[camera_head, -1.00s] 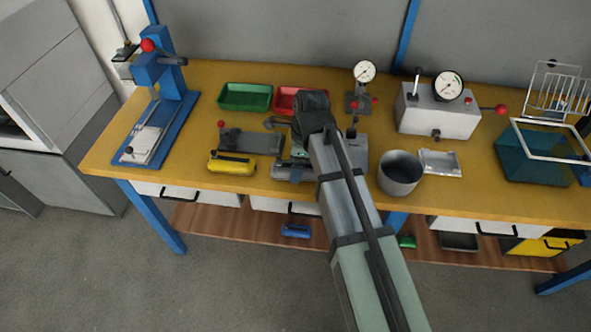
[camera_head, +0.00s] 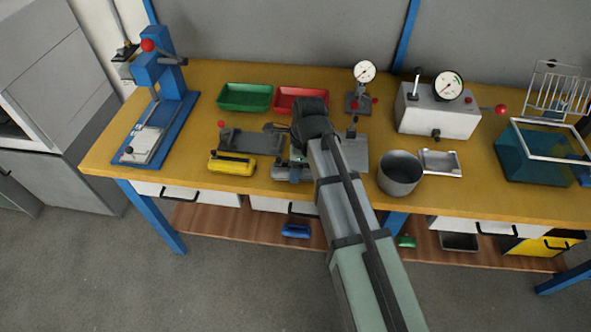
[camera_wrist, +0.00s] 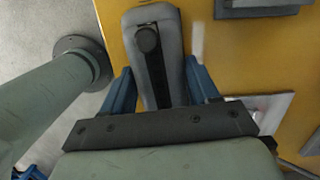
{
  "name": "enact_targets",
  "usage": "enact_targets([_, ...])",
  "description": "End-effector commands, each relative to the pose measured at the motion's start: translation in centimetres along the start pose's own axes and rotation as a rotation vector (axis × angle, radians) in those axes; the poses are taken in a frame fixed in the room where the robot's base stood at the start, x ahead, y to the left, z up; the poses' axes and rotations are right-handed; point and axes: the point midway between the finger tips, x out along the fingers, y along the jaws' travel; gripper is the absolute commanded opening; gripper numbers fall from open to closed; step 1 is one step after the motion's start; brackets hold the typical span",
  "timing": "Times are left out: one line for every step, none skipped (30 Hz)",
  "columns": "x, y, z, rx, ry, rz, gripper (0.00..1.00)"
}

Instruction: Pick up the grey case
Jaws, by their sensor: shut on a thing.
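The grey case (camera_wrist: 172,55), with a black handle strip and a round black knob on top, lies between the blue fingers of my gripper (camera_wrist: 162,88) in the wrist view. The fingers are shut on its two long sides. In the head view my arm hides most of the gripper and the case, near the front middle of the workbench. I cannot tell whether the case touches the bench top.
On the bench (camera_head: 480,190), a yellow case (camera_head: 232,165) lies left of my gripper. A grey pot (camera_head: 400,176) and a small metal tray (camera_head: 440,162) stand to the right. Green (camera_head: 245,97) and red (camera_head: 300,98) trays are behind. A blue case (camera_head: 296,231) is on the shelf below.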

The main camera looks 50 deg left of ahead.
Motion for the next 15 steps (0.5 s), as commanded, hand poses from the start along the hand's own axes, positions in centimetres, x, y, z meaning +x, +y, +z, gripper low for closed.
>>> enact_targets([0.0,0.0,0.0,0.0,0.0,0.0,0.3])
enact_targets([0.0,0.0,0.0,0.0,0.0,0.0,0.28])
enact_targets([0.0,0.0,0.0,0.0,0.0,0.0,0.27])
enact_targets([0.0,0.0,0.0,0.0,0.0,0.0,0.27])
enact_targets([0.0,0.0,0.0,0.0,0.0,0.0,0.27])
enact_targets([0.0,0.0,0.0,0.0,0.0,0.001,0.27])
enact_targets([0.0,0.0,0.0,0.0,0.0,0.001,0.27])
enact_targets([0.0,0.0,0.0,0.0,0.0,0.001,0.27])
enact_targets([-0.1,0.0,0.0,0.0,0.0,0.0,0.27])
enact_targets([-0.1,0.0,0.0,0.0,0.0,0.0,0.27])
enact_targets([-0.3,0.0,0.0,0.0,0.0,0.0,0.27])
enact_targets([-0.5,0.0,0.1,0.0,0.0,0.0,0.27])
enact_targets([-0.8,0.0,0.1,0.0,0.0,0.0,0.27])
enact_targets([-1.0,0.0,0.2,0.0,0.0,0.0,0.27])
enact_targets([-1.5,0.0,0.2,0.0,0.0,0.0,0.27])
